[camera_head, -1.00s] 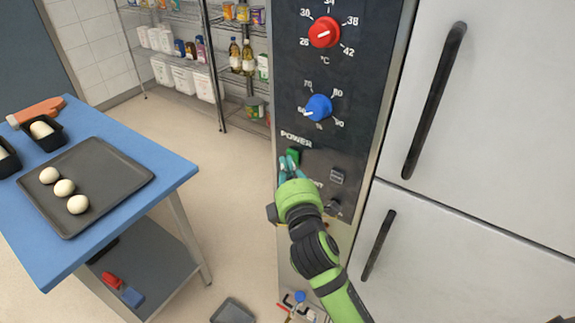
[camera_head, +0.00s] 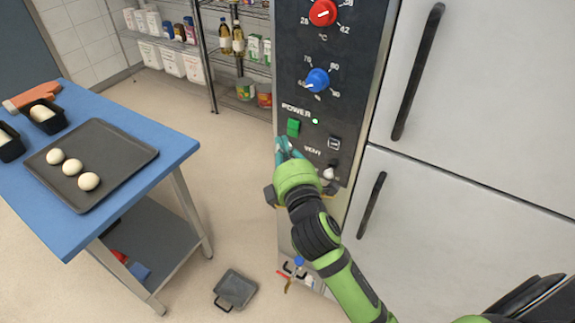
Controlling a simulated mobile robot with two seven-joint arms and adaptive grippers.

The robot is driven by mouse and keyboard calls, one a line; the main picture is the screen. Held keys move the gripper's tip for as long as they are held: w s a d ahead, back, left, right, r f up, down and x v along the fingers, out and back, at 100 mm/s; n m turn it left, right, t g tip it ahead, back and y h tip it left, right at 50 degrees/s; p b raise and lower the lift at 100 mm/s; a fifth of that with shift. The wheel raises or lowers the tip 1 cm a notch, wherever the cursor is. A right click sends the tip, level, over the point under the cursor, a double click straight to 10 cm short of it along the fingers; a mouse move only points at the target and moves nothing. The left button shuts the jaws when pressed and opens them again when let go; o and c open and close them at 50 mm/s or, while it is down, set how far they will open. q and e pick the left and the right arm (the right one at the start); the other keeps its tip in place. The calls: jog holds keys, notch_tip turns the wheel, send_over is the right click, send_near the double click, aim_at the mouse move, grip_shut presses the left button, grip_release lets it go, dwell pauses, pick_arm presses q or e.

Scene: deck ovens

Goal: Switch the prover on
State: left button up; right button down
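The prover's dark control panel (camera_head: 350,60) is on the tall steel cabinet. Its green power button (camera_head: 293,127) sits under the POWER label, with a small pale lamp (camera_head: 315,121) beside it that looks lit. My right gripper (camera_head: 284,146) is just below the green button, its teal fingertips close together and seemingly empty. The button is uncovered; the fingertips appear apart from it. My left gripper is not in view.
Above are a blue dial (camera_head: 318,79) and a red dial (camera_head: 323,12). A dark switch (camera_head: 334,143) and a toggle (camera_head: 328,173) sit near my gripper. A blue table (camera_head: 150,145) holds a tray (camera_head: 115,150) with dough balls. A pan (camera_head: 236,289) lies on the floor.

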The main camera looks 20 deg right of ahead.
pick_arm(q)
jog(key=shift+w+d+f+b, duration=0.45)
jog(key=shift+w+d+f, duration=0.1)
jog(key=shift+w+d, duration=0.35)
pick_arm(e)
jog(key=s, duration=0.3)
jog(key=s+d, duration=0.1)
jog(key=shift+s+r, duration=0.25)
jog(key=shift+s, duration=0.05)
